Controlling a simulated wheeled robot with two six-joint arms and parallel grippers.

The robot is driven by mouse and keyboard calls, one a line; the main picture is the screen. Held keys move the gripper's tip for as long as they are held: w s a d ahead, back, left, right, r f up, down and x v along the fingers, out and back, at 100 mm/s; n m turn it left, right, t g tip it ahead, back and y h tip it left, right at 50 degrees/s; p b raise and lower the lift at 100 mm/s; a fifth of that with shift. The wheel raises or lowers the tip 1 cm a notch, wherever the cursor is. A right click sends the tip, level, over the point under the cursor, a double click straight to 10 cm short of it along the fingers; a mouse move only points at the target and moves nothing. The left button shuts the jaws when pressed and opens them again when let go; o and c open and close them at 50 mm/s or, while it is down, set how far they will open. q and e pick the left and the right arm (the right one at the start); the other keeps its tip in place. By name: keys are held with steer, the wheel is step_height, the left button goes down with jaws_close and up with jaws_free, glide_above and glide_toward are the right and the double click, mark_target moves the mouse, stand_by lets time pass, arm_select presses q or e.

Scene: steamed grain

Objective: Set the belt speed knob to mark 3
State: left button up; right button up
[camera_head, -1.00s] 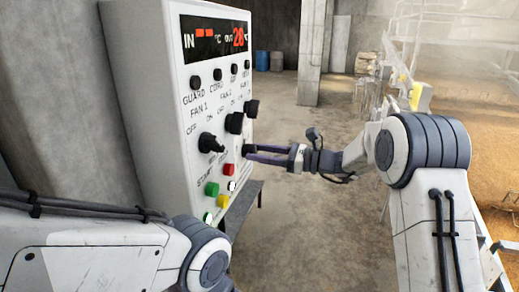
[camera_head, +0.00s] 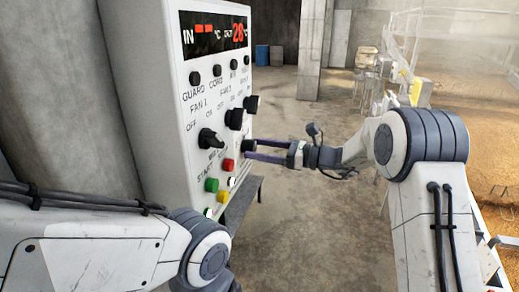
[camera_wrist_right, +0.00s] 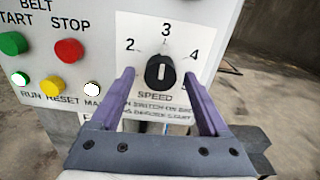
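The belt speed knob (camera_wrist_right: 160,73) is black and round with a short white line on its face. The line stands roughly upright, towards the 3 printed above it. Marks 2, 3 and 4 show on the white dial plate; the 5 is mostly hidden by a finger. My right gripper (camera_wrist_right: 160,76) is open, with one purple finger on each side of the knob and visible gaps between. In the head view the right gripper (camera_head: 254,149) reaches the panel's right side. My left gripper is out of view; only its arm shows.
The white control panel (camera_head: 160,130) carries other black knobs, including one at fan 1 (camera_head: 210,139). A green start button (camera_wrist_right: 13,43) and a red stop button (camera_wrist_right: 69,50) lie left of the dial. Open floor (camera_head: 310,220) lies right of the panel.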

steer(key=shift+d, duration=0.1)
steer(key=shift+d+b, duration=0.3)
steer(key=b+v, duration=0.3)
steer(key=v, duration=0.6)
steer(key=shift+s+d+b, duration=0.2)
steer(key=shift+d+b, duration=0.1)
steer(key=shift+b, duration=0.1)
